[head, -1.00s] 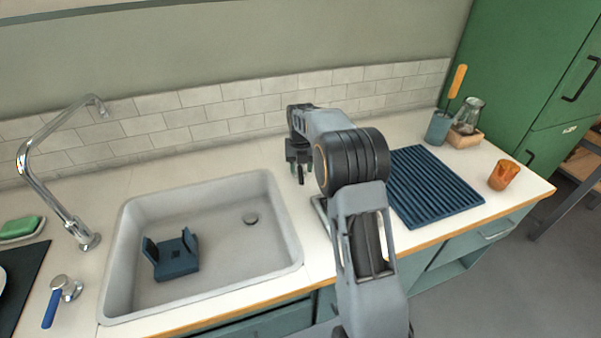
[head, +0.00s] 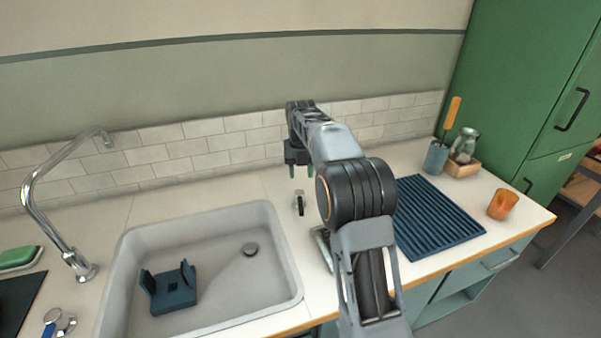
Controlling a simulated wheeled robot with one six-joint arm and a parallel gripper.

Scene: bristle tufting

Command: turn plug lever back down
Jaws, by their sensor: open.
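A small lever (head: 299,204) with a metal top and a dark handle stands on the counter to the right of the sink; I take it to be the plug lever. Its handle points toward the front of the counter. My gripper (head: 299,172) is open and empty, with its fingers pointing down. In the picture it is just above and behind the lever, with a visible gap between them.
A blue bracket-like holder (head: 172,290) sits in the sink. A chrome faucet (head: 50,225) and a blue-handled tap (head: 50,328) are at left. A ribbed blue mat (head: 440,220) and an orange cup (head: 502,205) lie right of my arm. The tiled wall (head: 210,140) is close behind my gripper.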

